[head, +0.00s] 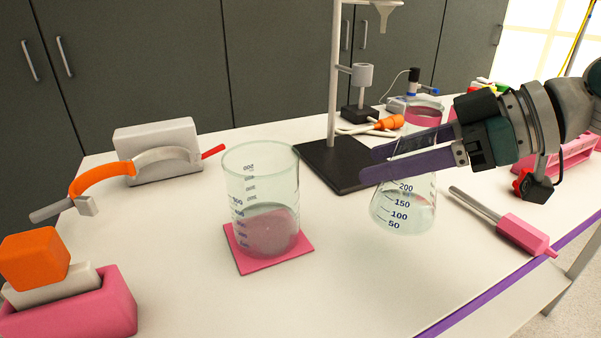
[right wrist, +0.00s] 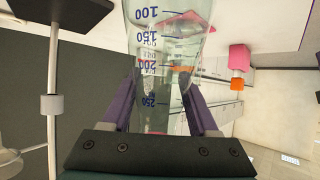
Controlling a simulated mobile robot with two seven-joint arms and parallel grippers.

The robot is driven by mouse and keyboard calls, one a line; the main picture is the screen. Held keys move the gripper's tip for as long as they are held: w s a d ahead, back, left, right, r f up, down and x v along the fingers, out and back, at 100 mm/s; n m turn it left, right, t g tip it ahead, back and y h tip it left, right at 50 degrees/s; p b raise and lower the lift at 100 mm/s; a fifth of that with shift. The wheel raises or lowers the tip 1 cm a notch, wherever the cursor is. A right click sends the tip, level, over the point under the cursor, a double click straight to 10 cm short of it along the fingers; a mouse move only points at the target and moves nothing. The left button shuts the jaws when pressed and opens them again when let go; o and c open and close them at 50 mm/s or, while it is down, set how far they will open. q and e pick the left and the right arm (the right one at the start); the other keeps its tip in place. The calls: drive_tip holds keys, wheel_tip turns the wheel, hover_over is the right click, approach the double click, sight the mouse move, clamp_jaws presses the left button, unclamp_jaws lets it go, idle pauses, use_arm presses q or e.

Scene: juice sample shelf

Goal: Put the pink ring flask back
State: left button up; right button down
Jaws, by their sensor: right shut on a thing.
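The pink ring flask (head: 403,212) is a clear conical flask with blue volume marks, some clear liquid and a pink band at its neck. My right gripper (head: 372,164) comes in from the right and is shut on the flask's neck with its two purple fingers. The flask looks about upright; whether its base touches the table is hard to tell. In the right wrist view the flask (right wrist: 160,60) shows between the fingers of my right gripper (right wrist: 158,95). My left gripper is not in view.
A beaker (head: 262,190) with liquid stands on a pink mat (head: 303,246) left of the flask. A stand with a black base (head: 335,170) is behind. A pink-handled tool (head: 520,233) lies right, near a pink rack (head: 575,150). The front middle table is clear.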

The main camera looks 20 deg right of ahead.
sight(383, 199)
wheel_tip(383, 199, down, 5)
drive_tip(key=shift+f+b, duration=0.1)
drive_tip(key=shift+b, duration=0.75)
drive_tip(key=shift+f, duration=0.2)
drive_tip(key=shift+c, duration=0.8)
unclamp_jaws()
drive_tip(key=shift+f, duration=0.15)
